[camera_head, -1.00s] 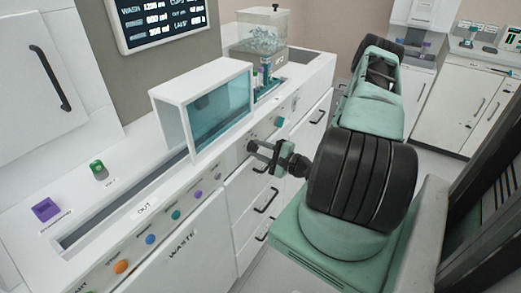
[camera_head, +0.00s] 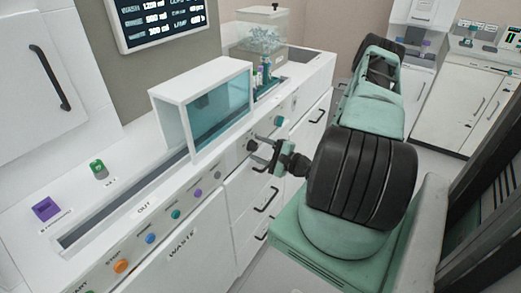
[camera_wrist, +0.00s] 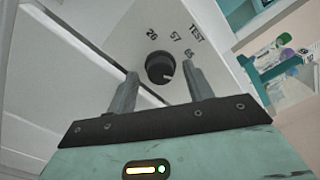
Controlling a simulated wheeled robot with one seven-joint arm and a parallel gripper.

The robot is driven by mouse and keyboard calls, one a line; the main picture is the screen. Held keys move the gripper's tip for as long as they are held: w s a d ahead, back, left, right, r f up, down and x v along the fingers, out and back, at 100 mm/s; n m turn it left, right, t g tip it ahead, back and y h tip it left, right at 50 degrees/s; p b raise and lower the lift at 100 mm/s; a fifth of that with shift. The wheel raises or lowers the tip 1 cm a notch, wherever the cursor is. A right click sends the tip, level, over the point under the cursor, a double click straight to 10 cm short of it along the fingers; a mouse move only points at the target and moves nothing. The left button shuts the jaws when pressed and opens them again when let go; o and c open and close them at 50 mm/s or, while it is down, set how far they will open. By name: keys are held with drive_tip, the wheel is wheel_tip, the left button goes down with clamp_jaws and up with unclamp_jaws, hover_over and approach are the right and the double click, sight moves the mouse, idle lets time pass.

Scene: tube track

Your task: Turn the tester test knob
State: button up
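The tester test knob (camera_wrist: 160,68) is a round black dial with a light pointer mark on a white panel. My gripper (camera_wrist: 163,78) is open, with one grey finger on each side of the knob in that view. Whether the fingers touch the knob cannot be told. In the head view my gripper (camera_head: 261,151) is at the front panel of the white counter, and the knob is mostly hidden there by the fingers.
The white counter (camera_head: 122,192) carries a glass-fronted box (camera_head: 219,106) and a row of coloured buttons (camera_head: 150,239) to the left. Drawers with black handles (camera_head: 266,200) lie below my gripper. In the wrist view, tubes with coloured caps (camera_wrist: 284,40) stand at the right.

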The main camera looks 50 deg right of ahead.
drive_tip(key=s+d+b, duration=0.1)
drive_tip(key=s+b, duration=0.1)
drive_tip(key=s, duration=1.5)
drive_tip(key=shift+s+d+b, duration=0.2)
drive_tip(key=shift+b, duration=0.2)
